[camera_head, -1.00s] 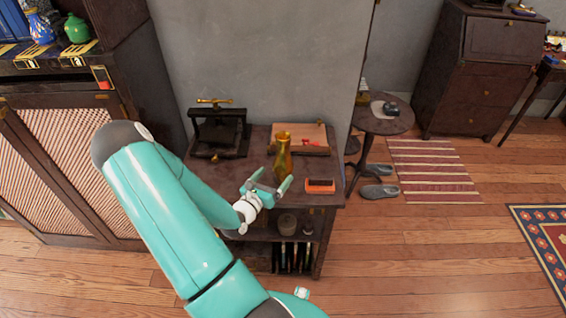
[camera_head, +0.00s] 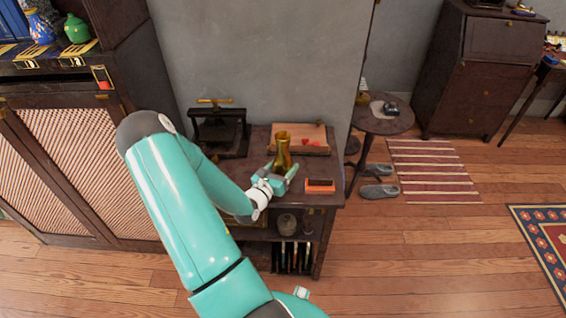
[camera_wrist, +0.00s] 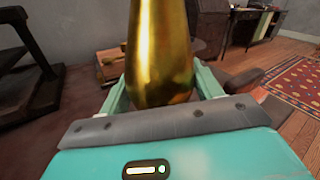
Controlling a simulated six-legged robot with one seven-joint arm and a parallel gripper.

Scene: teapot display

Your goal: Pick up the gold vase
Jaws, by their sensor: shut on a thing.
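The gold vase (camera_head: 282,152) stands upright at the middle of the small dark table (camera_head: 330,198). In the wrist view the vase (camera_wrist: 160,55) fills the middle, between my two teal fingers; its top is cut off by the frame. My gripper (camera_head: 281,172) is shut on the lower body of the vase, one finger on each side. The gripper partly hides the vase's base in the head view, so I cannot tell whether it touches the tabletop.
An orange-red block (camera_head: 320,186) lies right of the vase. A dark press (camera_head: 220,132) stands behind left, and a wooden box (camera_head: 300,138) lies behind. The wall (camera_head: 270,60) is close behind. A round side table (camera_head: 383,120) stands to the right.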

